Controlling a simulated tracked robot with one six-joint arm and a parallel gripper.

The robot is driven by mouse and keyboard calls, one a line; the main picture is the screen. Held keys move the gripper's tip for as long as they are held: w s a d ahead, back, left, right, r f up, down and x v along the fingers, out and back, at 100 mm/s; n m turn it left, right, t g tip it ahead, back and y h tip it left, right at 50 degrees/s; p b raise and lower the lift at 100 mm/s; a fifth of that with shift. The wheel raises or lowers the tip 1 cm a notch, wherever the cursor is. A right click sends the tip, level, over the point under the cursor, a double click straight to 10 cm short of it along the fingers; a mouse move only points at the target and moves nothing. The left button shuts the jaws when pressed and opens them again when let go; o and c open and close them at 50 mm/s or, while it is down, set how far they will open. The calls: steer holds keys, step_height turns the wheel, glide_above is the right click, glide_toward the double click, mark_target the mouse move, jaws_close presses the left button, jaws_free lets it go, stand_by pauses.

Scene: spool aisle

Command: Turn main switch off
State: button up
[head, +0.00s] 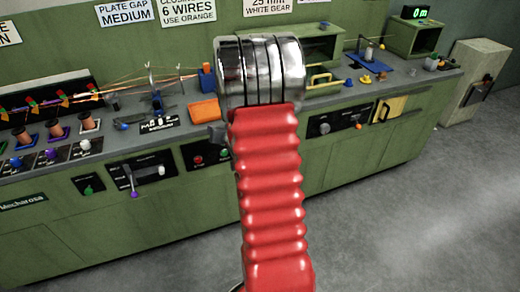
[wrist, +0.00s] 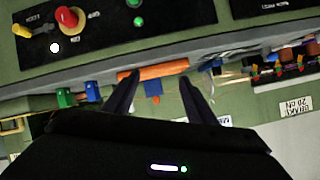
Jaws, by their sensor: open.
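In the wrist view, which is tilted almost upside down, a red rotary knob (wrist: 67,18) on a yellow base sits on a black panel (wrist: 95,30) at the upper left. It looks like a main switch, but I cannot read its label or tell its setting. In the head view my arm hides that part of the bench front. My gripper (wrist: 158,84) is open and empty in the wrist view, its two dark fingers apart. The red knob lies beyond and left of the fingertips, not between them.
The same panel has a yellow lever (wrist: 22,31) and a white button (wrist: 54,48). An orange block (head: 204,110) lies on the bench top (head: 180,102). A panel with red and green buttons (head: 198,160) is left of my arm. Grey floor (head: 400,230) is clear at right.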

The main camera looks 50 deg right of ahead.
steer(key=s+d+f+m+t+h, duration=0.1)
steer(key=s+d+f+m+t, duration=0.1)
steer(key=s+d+f, duration=0.3)
steer(key=s+d+f+m+t+h, duration=0.2)
steer(key=s+d+f+m, duration=0.3)
steer(key=s+f, duration=0.6)
step_height(320, 180, down, 4)
steer(key=shift+d+f+m, duration=0.2)
steer(key=shift+d+m, duration=0.1)
steer(key=shift+d, duration=0.45)
steer(key=x, duration=1.3)
steer(key=shift+w+d, duration=0.25)
steer(key=shift+d, duration=0.05)
steer(key=shift+r, duration=0.15)
steer(key=shift+c, duration=0.6)
steer(key=shift+s, duration=0.1)
steer(key=c, duration=0.9)
